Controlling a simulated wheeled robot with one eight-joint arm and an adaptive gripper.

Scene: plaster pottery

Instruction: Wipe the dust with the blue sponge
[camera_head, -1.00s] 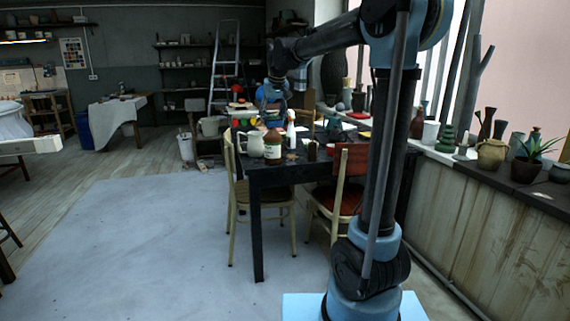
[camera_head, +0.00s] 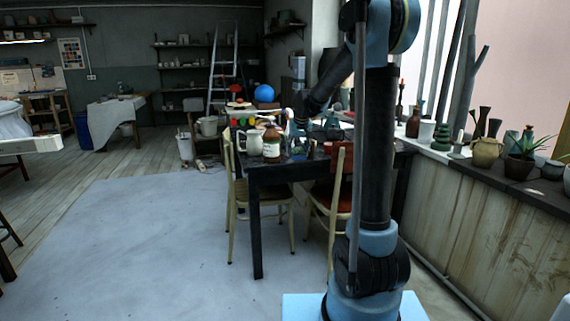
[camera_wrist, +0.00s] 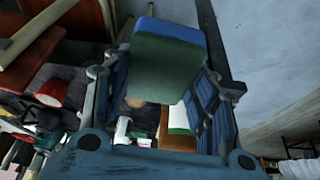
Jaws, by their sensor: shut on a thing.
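In the wrist view, my gripper (camera_wrist: 160,95) is shut on a blue sponge (camera_wrist: 168,55) with a green layer. The sponge sits between the two blue fingers and hides part of what lies beyond it. In the head view, my gripper (camera_head: 301,119) is small and sits over the far part of the dark table (camera_head: 283,172). The sponge cannot be made out in the head view. I cannot make out a patch of dust on the table in either view.
A brown bottle with a white label (camera_head: 271,146) and a white jug (camera_head: 252,142) stand at the table's left. Yellowish chairs (camera_head: 231,190) stand against the table. Pots (camera_head: 487,152) line the right ledge. Grey floor (camera_head: 130,240) at the left is clear.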

